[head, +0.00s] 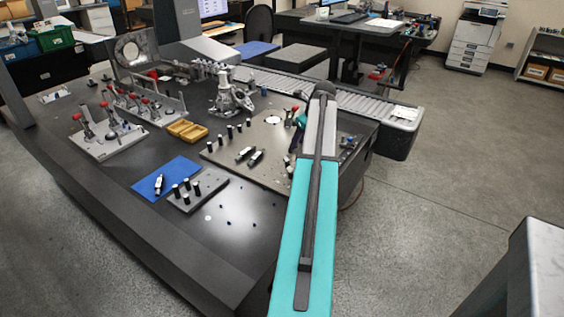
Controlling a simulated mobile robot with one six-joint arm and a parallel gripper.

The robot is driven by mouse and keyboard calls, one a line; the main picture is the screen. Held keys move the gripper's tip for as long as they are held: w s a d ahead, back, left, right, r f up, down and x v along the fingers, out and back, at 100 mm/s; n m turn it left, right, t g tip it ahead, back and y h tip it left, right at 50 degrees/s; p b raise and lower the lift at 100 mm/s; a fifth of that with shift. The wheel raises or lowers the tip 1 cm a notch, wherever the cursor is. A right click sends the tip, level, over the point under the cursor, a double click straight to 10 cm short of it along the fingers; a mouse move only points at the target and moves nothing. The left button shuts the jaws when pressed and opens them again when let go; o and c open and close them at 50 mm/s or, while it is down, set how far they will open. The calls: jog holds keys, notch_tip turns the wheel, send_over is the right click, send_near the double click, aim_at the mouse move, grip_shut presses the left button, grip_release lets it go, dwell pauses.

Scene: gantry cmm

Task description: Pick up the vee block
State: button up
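I cannot pick out the vee block for certain at this size. Two small dark-and-silver blocks (250,156) lie side by side on the light grey plate (225,153) in the middle of the dark table. Another small dark-and-silver piece (159,184) lies on the blue mat (178,171) to the left. My teal arm reaches up the picture over the table's right part. A teal and dark part of its far end (297,130) shows just left of the upper arm, over the plate's right side. The fingers are too small and hidden to read.
A small plate with several black posts (198,190) stands beside the blue mat. Fixtures with red-tipped clamps (108,138), a yellow tray (187,130) and a silver instrument (228,98) stand farther back. A roller conveyor (350,101) runs behind. The table's front right is mostly clear.

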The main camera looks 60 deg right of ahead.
jog(key=shift+w, duration=0.1)
dwell(0.3)
send_over(288, 160)
jog(key=s+a, duration=0.1)
jog(key=s, duration=0.2)
jog(key=shift+f+p, duration=0.4)
jog(key=shift+f, duration=3.55)
jog(key=shift+p+x, duration=0.65)
jog(key=shift+x, duration=1.9)
jog(key=shift+w, duration=0.2)
jog(key=shift+c, duration=0.4)
grip_shut()
